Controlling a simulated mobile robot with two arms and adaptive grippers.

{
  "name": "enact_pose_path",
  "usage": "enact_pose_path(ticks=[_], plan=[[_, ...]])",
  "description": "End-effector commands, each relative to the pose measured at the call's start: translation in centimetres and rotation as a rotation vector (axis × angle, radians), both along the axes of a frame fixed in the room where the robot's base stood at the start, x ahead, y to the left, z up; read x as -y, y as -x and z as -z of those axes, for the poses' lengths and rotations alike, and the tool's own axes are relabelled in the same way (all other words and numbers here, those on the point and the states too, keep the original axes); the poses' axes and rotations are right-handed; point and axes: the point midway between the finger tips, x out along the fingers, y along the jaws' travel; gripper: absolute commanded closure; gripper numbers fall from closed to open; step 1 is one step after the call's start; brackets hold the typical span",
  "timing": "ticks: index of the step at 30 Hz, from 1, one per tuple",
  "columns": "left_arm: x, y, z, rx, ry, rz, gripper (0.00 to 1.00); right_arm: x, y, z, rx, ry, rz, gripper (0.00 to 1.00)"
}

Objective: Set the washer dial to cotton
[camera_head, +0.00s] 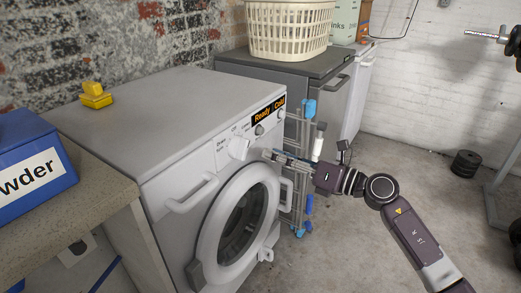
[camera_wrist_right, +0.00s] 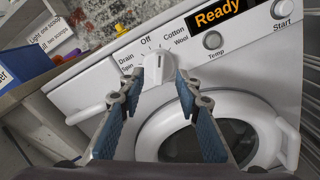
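The white washer (camera_head: 180,140) stands in the middle of the head view, its round door shut. Its white dial (camera_head: 238,148) sits on the front panel and shows in the right wrist view (camera_wrist_right: 160,66), with Off, Cotton, Wool, Drain and Spin printed around it. I cannot tell for sure which label it points to. My right gripper (camera_head: 270,155) is in front of the panel, to the right of the dial in the head view. In the right wrist view its two blue-padded fingers (camera_wrist_right: 163,76) are open and empty, framing the dial, apparently short of it. My left gripper is not in view.
The display (camera_wrist_right: 220,13) reads Ready, with Temp (camera_wrist_right: 213,40) and Start (camera_wrist_right: 282,9) knobs nearby. A yellow object (camera_head: 95,95) lies on the washer. A blue powder box (camera_head: 30,165) stands on the left counter. A drying rack (camera_head: 302,170) stands beside the washer. Floor in front is clear.

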Motion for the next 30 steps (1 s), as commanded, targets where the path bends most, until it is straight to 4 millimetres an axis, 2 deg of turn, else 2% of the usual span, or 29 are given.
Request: enact_pose_path(ticks=[3, 9, 22, 26, 28, 30], plan=[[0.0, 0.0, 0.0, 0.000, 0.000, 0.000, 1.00, 1.8, 1.3, 0.1, -0.001, 0.003, 0.001, 0.69], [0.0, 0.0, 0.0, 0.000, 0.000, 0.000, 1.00, 3.3, 2.4, 0.1, 0.000, 0.001, -0.001, 0.69], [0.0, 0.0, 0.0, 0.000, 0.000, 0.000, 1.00, 3.3, 2.8, -0.2, -0.007, -0.033, 0.005, 0.69], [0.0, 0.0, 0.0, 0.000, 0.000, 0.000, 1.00, 2.5, 3.6, -1.5, -0.058, -0.229, 0.047, 0.69], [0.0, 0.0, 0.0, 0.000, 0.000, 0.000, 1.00, 2.7, 4.2, -2.4, -0.121, -0.417, 0.098, 0.69], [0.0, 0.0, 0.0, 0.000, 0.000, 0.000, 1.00, 3.8, 4.8, -2.8, -0.213, -0.634, 0.169, 0.69]])
